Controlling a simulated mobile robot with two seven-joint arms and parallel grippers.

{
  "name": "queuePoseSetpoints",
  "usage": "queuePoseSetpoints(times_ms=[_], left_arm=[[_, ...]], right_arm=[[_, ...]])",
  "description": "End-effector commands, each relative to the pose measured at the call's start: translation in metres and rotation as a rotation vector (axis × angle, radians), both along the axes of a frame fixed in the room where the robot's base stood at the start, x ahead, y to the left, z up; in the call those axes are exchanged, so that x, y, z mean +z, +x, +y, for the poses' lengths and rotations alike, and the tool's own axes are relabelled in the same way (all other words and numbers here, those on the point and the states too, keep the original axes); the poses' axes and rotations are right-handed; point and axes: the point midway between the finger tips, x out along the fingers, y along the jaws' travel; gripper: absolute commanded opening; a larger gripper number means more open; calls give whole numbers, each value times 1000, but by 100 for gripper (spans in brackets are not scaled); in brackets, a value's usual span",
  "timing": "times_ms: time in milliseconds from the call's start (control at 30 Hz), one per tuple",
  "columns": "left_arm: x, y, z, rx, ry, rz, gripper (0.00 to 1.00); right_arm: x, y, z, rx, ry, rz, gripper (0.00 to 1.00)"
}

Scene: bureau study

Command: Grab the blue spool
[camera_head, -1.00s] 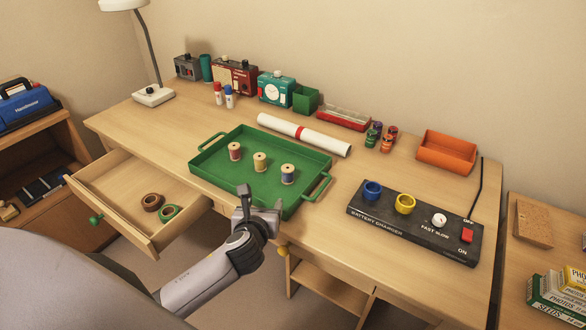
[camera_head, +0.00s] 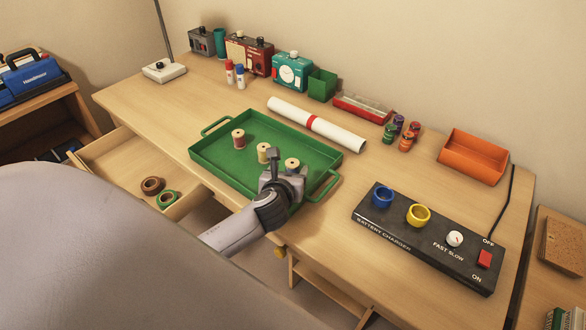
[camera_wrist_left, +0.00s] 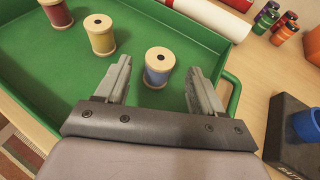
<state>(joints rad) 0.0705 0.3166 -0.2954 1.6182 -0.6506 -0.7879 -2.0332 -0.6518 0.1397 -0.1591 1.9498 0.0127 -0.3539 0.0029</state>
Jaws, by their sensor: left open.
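The blue spool (camera_wrist_left: 157,73) stands upright in the green tray (camera_wrist_left: 140,20), a wooden spool wound with blue thread. In the left wrist view it is just beyond and between the fingertips of my open left gripper (camera_wrist_left: 160,78), with nothing held. In the head view the top of the blue spool (camera_head: 292,163) shows behind my left gripper (camera_head: 285,165), which hides its lower part. A yellow spool (camera_head: 263,152) and a red spool (camera_head: 238,139) stand in a row to its left. My right gripper is not in view.
A white roll with a red band (camera_head: 316,124) lies behind the tray. The black battery charger (camera_head: 430,240) is to the right. An open drawer (camera_head: 120,160) with two tape rolls is at the left. The tray's right handle (camera_head: 324,186) is close to my gripper.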

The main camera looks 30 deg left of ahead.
Motion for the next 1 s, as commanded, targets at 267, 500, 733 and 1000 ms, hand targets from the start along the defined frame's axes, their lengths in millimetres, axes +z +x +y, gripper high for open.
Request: queuePoseSetpoints(times_ms=[267,500,733,1000], left_arm=[[-14,29,13,1,-1,0,68],[-17,39,16,-1,-1,0,68],[-17,38,16,-1,-1,0,52],[-17,38,16,-1,0,0,13]], right_arm=[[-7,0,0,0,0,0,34],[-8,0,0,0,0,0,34],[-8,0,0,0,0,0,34],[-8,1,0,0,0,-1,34]])
